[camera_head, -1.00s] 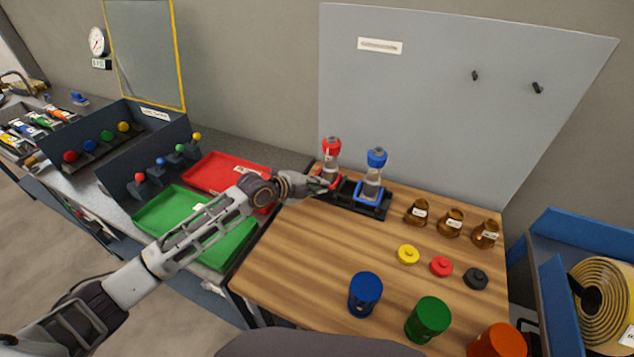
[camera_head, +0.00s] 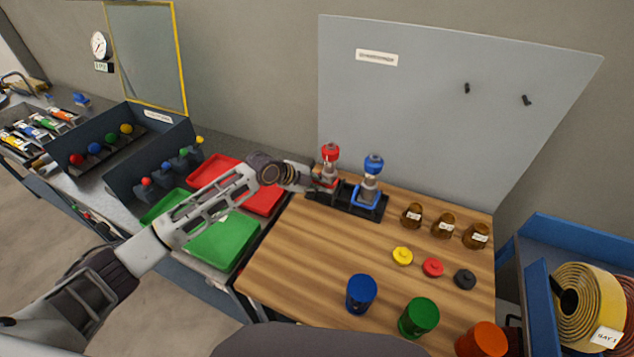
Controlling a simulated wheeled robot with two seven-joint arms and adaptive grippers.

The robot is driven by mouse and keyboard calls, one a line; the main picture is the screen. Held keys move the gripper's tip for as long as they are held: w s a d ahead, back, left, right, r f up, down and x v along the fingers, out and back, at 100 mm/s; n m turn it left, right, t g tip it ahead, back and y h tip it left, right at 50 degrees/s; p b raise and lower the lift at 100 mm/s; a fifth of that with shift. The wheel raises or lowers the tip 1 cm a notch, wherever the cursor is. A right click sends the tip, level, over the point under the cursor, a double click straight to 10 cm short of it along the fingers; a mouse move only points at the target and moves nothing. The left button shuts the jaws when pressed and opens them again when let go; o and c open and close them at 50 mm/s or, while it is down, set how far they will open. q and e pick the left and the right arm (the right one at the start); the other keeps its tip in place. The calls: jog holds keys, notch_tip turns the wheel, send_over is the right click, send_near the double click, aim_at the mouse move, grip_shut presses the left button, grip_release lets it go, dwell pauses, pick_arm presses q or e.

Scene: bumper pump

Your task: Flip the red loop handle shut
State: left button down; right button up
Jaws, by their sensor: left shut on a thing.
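The red-capped pump (camera_head: 331,153) stands at the left end of the black base (camera_head: 348,207) at the back left of the wooden table. Its red loop handle (camera_head: 327,184) shows only in part, low at the pump's front. My left gripper (camera_head: 318,181) is at that loop handle and is shut on it; its fingers hide much of it. The blue-capped pump (camera_head: 374,164) stands to the right on the same base, with its blue loop handle (camera_head: 366,199) low at the front. My right gripper is not in view.
Three brown bottles (camera_head: 445,224) stand right of the base. Yellow (camera_head: 402,256), red (camera_head: 433,267) and black (camera_head: 465,279) caps lie before them. Blue (camera_head: 361,294), green (camera_head: 418,317) and orange cylinders stand at the front. The table's left middle is clear. Trays (camera_head: 222,240) lie under my left arm.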

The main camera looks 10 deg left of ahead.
pick_arm(q)
jog(key=shift+r, duration=0.1)
jog(key=c, duration=1.5)
grip_release()
jog(key=shift+v, duration=5.95)
